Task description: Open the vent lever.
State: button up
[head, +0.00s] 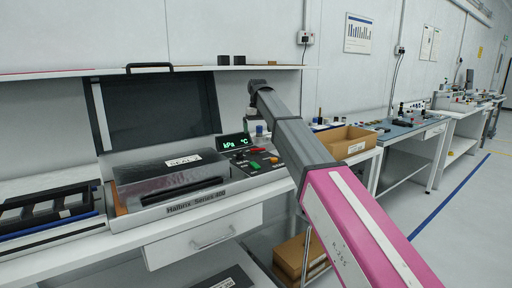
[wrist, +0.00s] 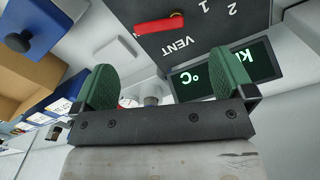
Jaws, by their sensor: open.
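The vent lever (wrist: 160,24) is a red bar on a dark panel (wrist: 215,38), beside the printed word VENT and the marks 1 and 2. It shows near the top of the wrist view, beyond my fingertips and apart from them. My gripper (wrist: 165,76) is open and empty, with a green pad on each finger. In the head view my arm reaches over the right end of the machine, above the control panel (head: 262,170). Small red and green parts show there; I cannot tell which is the vent lever.
A lit display (head: 233,142) reading kPa and °C stands behind the panel; it also shows in the wrist view (wrist: 222,72). A cardboard box (head: 345,141) stands right of the machine.

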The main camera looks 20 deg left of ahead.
notch_tip(320, 180, down, 8)
jog(key=shift+d+f, duration=0.1)
dwell(0.4)
